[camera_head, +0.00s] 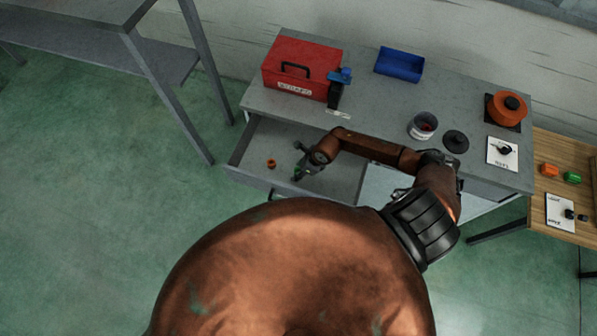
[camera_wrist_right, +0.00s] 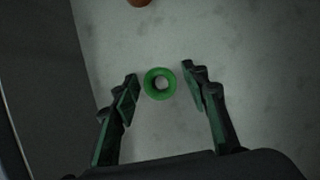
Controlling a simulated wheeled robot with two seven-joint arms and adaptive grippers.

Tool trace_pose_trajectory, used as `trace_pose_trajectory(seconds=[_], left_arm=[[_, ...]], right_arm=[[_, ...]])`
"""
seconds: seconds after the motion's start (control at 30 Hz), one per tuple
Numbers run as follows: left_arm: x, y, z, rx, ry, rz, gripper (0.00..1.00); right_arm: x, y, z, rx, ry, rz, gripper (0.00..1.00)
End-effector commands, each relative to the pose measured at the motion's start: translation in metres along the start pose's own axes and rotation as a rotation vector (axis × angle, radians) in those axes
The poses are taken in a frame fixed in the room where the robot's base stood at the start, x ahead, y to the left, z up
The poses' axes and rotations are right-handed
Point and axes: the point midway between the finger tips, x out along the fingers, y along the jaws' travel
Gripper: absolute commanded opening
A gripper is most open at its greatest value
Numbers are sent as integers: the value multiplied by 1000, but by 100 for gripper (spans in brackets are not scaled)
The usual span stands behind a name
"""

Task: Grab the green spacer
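The green spacer (camera_wrist_right: 149,83) is a small ring with a hole in the middle. In the right wrist view it lies on the grey drawer floor (camera_wrist_right: 240,60). My right gripper (camera_wrist_right: 159,84) is open, with one finger on each side of the spacer and a gap on both sides. In the head view my right gripper (camera_head: 302,172) reaches down into the open drawer (camera_head: 335,184). The spacer shows there at most as a small green spot by the fingers, and I cannot tell it from the gripper. My left gripper is not in view.
An orange ring (camera_head: 271,163) lies in the drawer left of my right gripper; part of it shows in the wrist view (camera_wrist_right: 139,2). The drawer's walls surround the gripper. On the worktop above stand a red toolbox (camera_head: 318,57), a blue bin (camera_head: 399,65) and a cup (camera_head: 421,126).

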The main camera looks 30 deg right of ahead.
Motion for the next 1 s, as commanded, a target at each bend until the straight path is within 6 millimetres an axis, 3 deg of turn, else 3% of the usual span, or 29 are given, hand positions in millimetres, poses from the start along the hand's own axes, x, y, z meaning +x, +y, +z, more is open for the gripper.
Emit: trace_pose_trajectory(seconds=[0.57,1.0], left_arm=[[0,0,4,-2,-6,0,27],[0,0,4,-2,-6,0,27]], right_arm=[[0,0,0,0,0,0,0],[-8,-1,4,-2,-2,-1,0]])
